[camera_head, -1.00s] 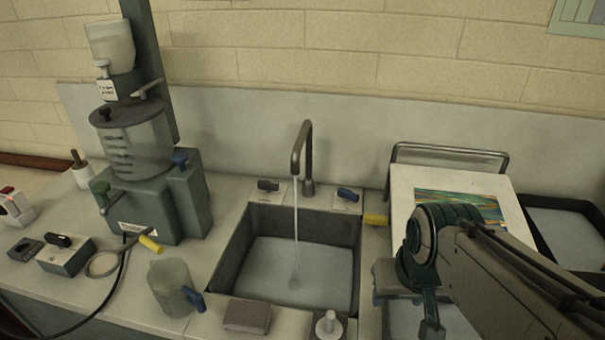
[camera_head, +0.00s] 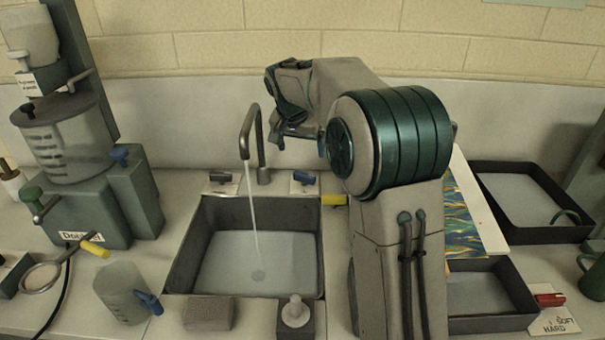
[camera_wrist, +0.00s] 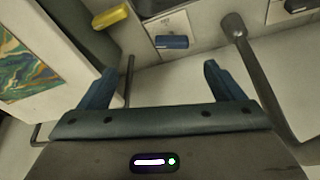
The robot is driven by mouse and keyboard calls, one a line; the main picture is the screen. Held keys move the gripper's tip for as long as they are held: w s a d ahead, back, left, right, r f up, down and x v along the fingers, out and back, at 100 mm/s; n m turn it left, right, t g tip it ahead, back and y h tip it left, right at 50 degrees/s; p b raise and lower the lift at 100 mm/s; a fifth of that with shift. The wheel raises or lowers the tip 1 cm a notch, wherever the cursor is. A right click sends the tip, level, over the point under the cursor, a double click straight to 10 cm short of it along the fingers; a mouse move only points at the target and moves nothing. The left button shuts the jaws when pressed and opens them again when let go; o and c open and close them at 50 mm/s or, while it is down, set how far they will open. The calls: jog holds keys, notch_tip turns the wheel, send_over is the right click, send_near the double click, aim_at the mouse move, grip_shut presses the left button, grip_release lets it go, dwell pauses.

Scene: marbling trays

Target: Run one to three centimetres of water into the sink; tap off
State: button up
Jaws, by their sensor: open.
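The tap (camera_head: 252,140) stands behind the sink (camera_head: 180,265), and a thin stream of water (camera_head: 253,215) runs from its spout into the basin. A ripple shows where it lands in the pale water (camera_head: 220,270); I cannot read its depth. A blue tap handle (camera_head: 303,177) is right of the spout and a dark handle (camera_head: 220,177) left of it. My gripper (camera_head: 297,134) is above the blue handle, apart from it. In the wrist view my gripper (camera_wrist: 162,84) is open and empty, with the blue handle (camera_wrist: 172,42) beyond its fingers.
The tap's spout (camera_wrist: 236,40) is close to the right finger in the wrist view. A yellow block (camera_head: 333,200) sits right of the sink. A jug (camera_head: 120,295), a sponge (camera_head: 208,314) and a dispenser (camera_head: 295,312) stand along the front. Black trays (camera_head: 490,170) are at right.

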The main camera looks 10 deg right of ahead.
aim_at(304, 174)
jog(key=shift+m, duration=0.4)
jog(key=w+x, duration=0.1)
jog(key=x, duration=0.4)
jog(key=w+x, duration=0.1)
jog(key=x, duration=0.5)
jog(key=w+r+p+x, duration=0.1)
jog(key=x, duration=0.4)
jog(key=shift+w+a+f, duration=0.3)
jog(key=c, duration=1)
